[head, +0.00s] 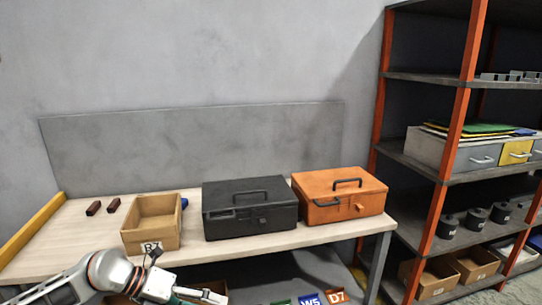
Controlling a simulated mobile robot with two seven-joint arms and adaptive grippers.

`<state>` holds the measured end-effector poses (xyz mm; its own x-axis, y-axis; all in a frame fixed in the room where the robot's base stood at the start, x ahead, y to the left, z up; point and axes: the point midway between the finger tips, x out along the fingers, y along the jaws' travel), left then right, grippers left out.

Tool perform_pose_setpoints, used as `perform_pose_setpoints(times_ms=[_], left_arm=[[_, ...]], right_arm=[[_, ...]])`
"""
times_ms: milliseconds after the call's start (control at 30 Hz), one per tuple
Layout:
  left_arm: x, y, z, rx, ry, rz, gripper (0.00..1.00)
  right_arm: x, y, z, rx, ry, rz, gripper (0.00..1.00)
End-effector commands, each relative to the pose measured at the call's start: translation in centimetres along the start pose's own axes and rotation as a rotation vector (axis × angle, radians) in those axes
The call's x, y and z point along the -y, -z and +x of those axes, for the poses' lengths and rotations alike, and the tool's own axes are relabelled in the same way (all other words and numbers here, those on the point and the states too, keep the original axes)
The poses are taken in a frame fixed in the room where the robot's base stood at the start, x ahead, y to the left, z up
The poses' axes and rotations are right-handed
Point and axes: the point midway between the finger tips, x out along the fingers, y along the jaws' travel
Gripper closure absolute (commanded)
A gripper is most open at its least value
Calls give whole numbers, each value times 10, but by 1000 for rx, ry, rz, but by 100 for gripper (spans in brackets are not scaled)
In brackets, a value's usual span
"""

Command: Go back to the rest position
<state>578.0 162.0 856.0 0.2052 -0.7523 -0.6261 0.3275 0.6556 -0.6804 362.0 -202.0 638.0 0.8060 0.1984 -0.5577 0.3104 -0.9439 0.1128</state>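My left arm comes in at the lower left, in front of the table (290,238). Its wrist is near the front of the open wooden box (168,236) labelled R1. My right gripper is not in view.
A black toolbox (250,220) and an orange toolbox (345,207) stand right of the wooden box. Two dark brown blocks (94,208) lie at the table's left. Orange-posted shelving (440,180) stands at the right, with grey metal brackets (510,76) up high. Labelled bins (308,299) sit below the table.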

Motion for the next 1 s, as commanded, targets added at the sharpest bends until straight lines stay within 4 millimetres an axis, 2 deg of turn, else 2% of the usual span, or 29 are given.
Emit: perform_pose_setpoints(times_ms=[33, 100, 200, 300, 433, 567, 667, 733, 867, 900, 1000], left_arm=[[24, 14, 21, 16, 105, -53, 22], [54, 23, 38, 59, 242, -139, 22], [89, 30, 52, 133, 419, -288, 22], [110, 32, 57, 221, 569, -466, 22], [113, 31, 55, 349, 719, -737, 22], [86, 39, 51, 486, 809, -1042, 22], [51, 56, 50, 593, 838, -1296, 22], [21, 77, 51, 666, 836, -1479, 22], [-35, 136, 56, 791, 787, -1823, 22], [-50, 159, 57, 825, 761, -1925, 22], [-80, 213, 61, 892, 691, -2145, 22]], right_arm=[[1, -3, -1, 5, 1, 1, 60], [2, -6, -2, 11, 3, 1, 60], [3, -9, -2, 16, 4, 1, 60], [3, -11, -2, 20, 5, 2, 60], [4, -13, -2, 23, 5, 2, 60], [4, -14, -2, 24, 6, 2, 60], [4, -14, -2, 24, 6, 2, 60], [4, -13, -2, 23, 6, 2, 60], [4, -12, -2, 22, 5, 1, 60], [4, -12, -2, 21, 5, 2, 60], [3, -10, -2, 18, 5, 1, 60]])
